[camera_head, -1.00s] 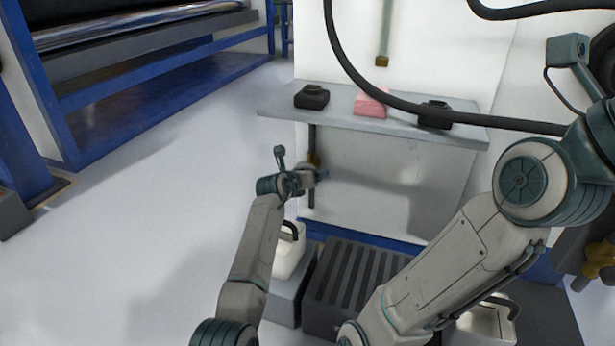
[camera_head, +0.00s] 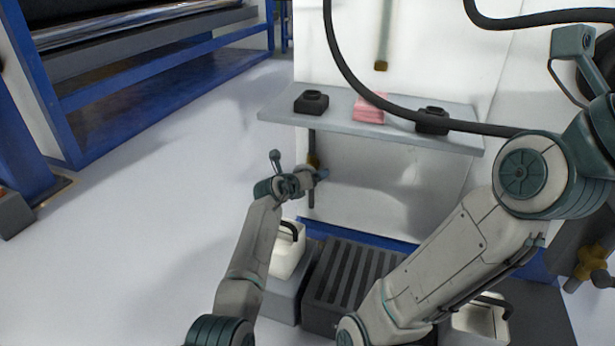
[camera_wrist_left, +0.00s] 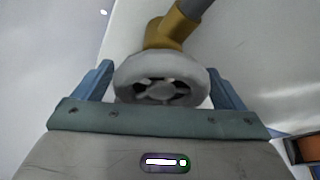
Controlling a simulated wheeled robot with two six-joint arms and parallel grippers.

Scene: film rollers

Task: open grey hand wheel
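The grey hand wheel (camera_wrist_left: 160,82) shows in the left wrist view, a round spoked wheel on a brass valve body (camera_wrist_left: 172,28) with a grey pipe. My left gripper (camera_wrist_left: 160,88) has its two blue fingers apart, one on each side of the wheel. The wheel's rim is very close to both fingers; I cannot tell if they touch it. In the head view my left gripper (camera_head: 318,174) is at the brass fitting (camera_head: 313,160) on a vertical pipe below the shelf, and the wheel is hidden. My right arm crosses the right side; its fingers are not visible.
A grey shelf (camera_head: 385,134) above my left gripper holds two black blocks (camera_head: 311,101) (camera_head: 432,120) and a pink block (camera_head: 369,108). A black hose (camera_head: 352,82) hangs in front. White canisters (camera_head: 287,250) and a ribbed dark box (camera_head: 350,274) are below.

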